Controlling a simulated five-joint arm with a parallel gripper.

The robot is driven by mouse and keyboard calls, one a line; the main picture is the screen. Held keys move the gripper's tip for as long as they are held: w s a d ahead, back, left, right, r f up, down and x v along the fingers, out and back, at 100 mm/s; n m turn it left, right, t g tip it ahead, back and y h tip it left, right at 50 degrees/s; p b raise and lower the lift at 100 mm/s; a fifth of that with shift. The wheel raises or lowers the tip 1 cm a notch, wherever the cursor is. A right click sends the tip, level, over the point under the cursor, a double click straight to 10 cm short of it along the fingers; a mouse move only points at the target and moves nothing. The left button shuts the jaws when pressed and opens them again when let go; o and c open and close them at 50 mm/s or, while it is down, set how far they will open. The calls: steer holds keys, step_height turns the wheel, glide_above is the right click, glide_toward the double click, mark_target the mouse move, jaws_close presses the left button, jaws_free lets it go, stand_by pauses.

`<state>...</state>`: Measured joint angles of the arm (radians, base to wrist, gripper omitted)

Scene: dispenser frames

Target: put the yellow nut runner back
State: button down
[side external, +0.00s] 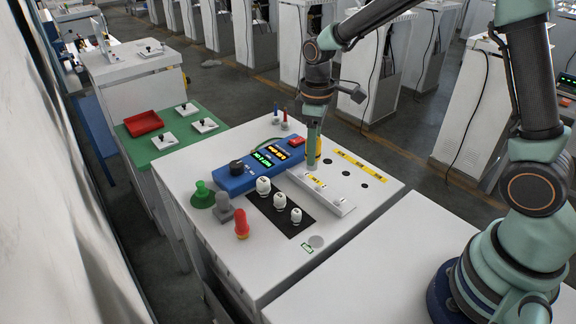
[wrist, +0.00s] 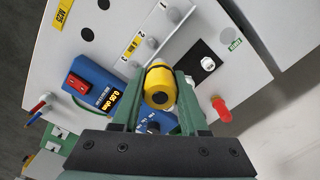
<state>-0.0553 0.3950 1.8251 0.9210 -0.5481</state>
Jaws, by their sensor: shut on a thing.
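The yellow nut runner (wrist: 158,82), with a dark band around it, is between the two green fingers of my gripper (wrist: 159,98) in the wrist view. My gripper is shut on it. In the side external view, my gripper (side external: 312,160) points down near the back end of the white raised bar, and a bit of the yellow runner (side external: 319,147) shows behind its fingers. Its lower end is hidden, so I cannot tell its height above the tabletop. Dark round holes (side external: 367,182) beside yellow labels (side external: 359,163) lie right of the white bar (side external: 338,207).
A blue meter box (side external: 238,181) with lit displays stands left of my gripper. White fittings (side external: 280,200) stand on a black mat (side external: 292,227). Green (side external: 203,196), grey (side external: 224,208) and red (side external: 242,225) pieces stand at the left edge.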

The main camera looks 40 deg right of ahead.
steer(key=s+a+r+n, duration=0.3)
steer(key=a+r+n, duration=0.15)
steer(key=a, duration=0.55)
steer(key=s+a+r+n, duration=0.4)
steer(key=a+r, duration=0.2)
steer(key=a, duration=0.4)
steer(key=shift+m, duration=0.25)
steer(key=f, duration=1.9)
steer(key=shift+w+d, duration=0.15)
steer(key=shift+w, duration=0.05)
steer(key=shift+f, duration=0.1)
steer(key=shift+c, duration=2.2)
jaws_free()
steer(key=shift+f, duration=0.1)
